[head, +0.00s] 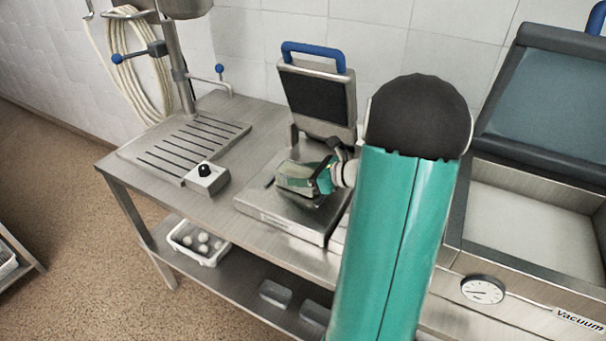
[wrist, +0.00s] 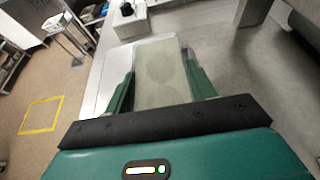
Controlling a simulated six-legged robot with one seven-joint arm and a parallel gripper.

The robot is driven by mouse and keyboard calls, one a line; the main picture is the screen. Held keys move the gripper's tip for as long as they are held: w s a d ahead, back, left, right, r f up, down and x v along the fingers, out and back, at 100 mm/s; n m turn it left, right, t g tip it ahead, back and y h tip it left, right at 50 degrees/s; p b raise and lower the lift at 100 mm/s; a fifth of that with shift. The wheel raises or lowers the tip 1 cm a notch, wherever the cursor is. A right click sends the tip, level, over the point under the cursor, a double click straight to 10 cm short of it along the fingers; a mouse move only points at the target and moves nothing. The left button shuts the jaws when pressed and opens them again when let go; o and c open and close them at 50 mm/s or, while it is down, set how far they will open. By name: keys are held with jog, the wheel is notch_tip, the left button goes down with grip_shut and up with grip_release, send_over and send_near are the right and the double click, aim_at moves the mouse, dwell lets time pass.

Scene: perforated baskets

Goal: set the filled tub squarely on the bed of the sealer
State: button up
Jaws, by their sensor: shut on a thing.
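The sealer stands on the steel bench in the head view, its lid (head: 316,95) raised with a blue handle on top. Its flat steel bed (head: 270,208) lies in front of the lid. My gripper (head: 306,181) is over this bed and shut on the tub (head: 292,170). In the wrist view the tub (wrist: 160,62) sits between the two green fingers of my gripper (wrist: 160,84), with a pale greenish top face. My gripper hides part of the tub in the head view. I cannot tell whether the tub touches the bed.
A small control box with a black knob (head: 205,178) stands left of the sealer, by a slotted drain plate (head: 180,145). A vacuum machine (head: 535,225) with a raised lid is at the right. A white basket (head: 199,254) and clear tubs (head: 275,293) are on the lower shelf.

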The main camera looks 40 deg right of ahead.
jog(key=shift+f, duration=0.15)
jog(key=o, duration=1.2)
